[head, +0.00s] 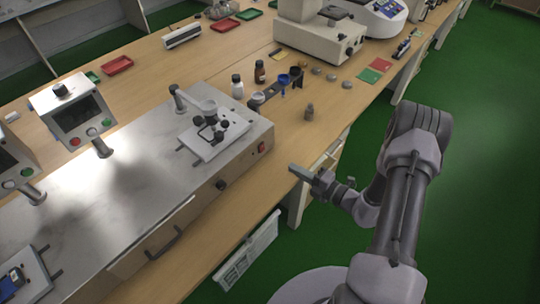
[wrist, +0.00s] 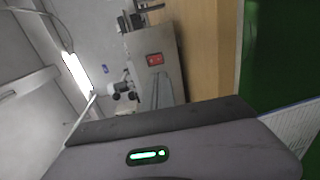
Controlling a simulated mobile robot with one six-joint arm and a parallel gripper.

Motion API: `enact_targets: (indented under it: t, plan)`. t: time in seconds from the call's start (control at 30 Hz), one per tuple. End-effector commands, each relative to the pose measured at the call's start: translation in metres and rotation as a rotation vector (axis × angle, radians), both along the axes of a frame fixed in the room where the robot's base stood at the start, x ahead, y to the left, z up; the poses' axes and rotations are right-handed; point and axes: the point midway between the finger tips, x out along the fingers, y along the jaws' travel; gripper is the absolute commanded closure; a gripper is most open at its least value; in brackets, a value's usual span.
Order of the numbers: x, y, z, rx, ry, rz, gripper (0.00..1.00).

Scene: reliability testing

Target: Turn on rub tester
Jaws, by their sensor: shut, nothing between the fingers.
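The rub tester (head: 140,190) is a long grey metal machine on the wooden bench, with a rubbing stage (head: 212,137) on top. A red power switch (head: 262,147) sits on its right end face, with a black knob (head: 221,185) on the front edge. In the wrist view the red switch (wrist: 154,59) shows on the grey end panel, upper centre. My gripper (head: 299,172) is shut and empty, to the right of and slightly in front of the switch, apart from it. My gripper's dark body fills the bottom of the wrist view; its fingertips are not clear there.
Two tilted control screens (head: 75,115) stand on the machine's left. Small bottles (head: 238,86) and a weight (head: 309,112) stand on the bench behind the switch. A microscope-like device (head: 318,38) is farther back. Green floor (head: 480,180) is open at right.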

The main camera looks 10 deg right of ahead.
Motion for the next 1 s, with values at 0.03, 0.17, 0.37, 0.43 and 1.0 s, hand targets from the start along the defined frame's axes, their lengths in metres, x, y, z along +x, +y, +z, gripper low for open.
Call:
enact_targets:
  t: [0.03,0.17,0.37,0.43,1.0]
  plan:
    - [0.008,0.008,-0.005,-0.002,-0.001,0.006,1.0]
    - [0.032,0.024,-0.008,-0.002,-0.003,0.005,1.0]
    - [0.065,0.049,-0.013,-0.002,-0.003,0.005,1.0]
    - [0.075,0.056,-0.014,-0.001,-0.002,0.004,1.0]
    - [0.092,0.068,-0.014,-0.001,-0.001,0.001,1.0]
